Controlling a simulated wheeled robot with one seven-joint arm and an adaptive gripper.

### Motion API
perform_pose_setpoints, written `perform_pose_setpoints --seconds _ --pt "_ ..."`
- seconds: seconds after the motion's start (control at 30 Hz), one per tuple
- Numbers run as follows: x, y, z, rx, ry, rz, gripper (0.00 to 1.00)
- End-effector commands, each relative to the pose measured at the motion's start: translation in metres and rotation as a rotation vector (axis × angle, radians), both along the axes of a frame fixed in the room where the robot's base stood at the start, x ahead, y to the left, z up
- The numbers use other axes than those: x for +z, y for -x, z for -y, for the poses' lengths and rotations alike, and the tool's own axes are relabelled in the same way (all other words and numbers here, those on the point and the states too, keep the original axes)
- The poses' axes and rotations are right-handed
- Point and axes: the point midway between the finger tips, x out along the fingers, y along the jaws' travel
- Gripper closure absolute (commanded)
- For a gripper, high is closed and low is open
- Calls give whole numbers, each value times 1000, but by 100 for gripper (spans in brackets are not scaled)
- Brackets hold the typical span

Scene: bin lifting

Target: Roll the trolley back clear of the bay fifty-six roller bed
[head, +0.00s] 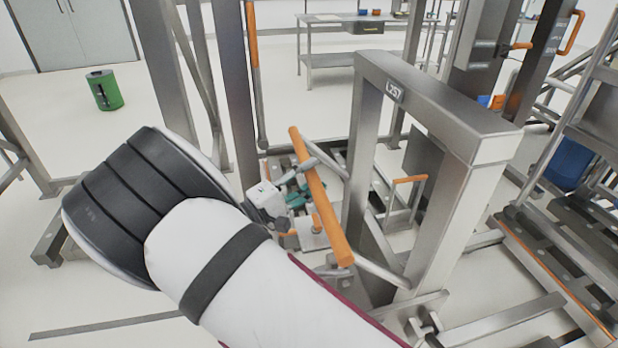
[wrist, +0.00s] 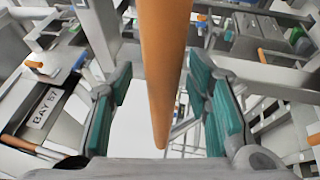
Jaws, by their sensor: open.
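An orange bar handle (head: 325,200) slants across the middle of the head view on grey metal arms, apparently the trolley's push handle. My gripper (head: 296,194) is beside it. In the wrist view the bar (wrist: 162,70) runs lengthwise between the two teal-padded fingers of my gripper (wrist: 163,92), which stand apart on both sides with gaps to the bar. The gripper is open and not closed on it. The trolley's lower frame is partly hidden by my arm and the upright frame. A roller bed (head: 545,262) appears at the right; its bay number is not readable there.
A thick steel frame (head: 440,95) labelled L257 stands just right of the handle. Steel posts (head: 236,90) rise behind my arm. A sign reading BAY 57 (wrist: 45,108) shows at left in the wrist view. A green bin (head: 104,90) stands on open floor at back left.

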Motion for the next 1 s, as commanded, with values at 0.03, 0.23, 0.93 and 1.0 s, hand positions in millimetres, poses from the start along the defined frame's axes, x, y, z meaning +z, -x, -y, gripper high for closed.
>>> perform_pose_setpoints --seconds 0.03,0.23,0.93,1.0 --pt "0 0 0 0 0 -1 55" --pt "-3 5 -6 2 0 -3 55" --pt "-22 75 -87 1 -1 -1 55" --pt "-23 77 -89 0 1 -1 55"
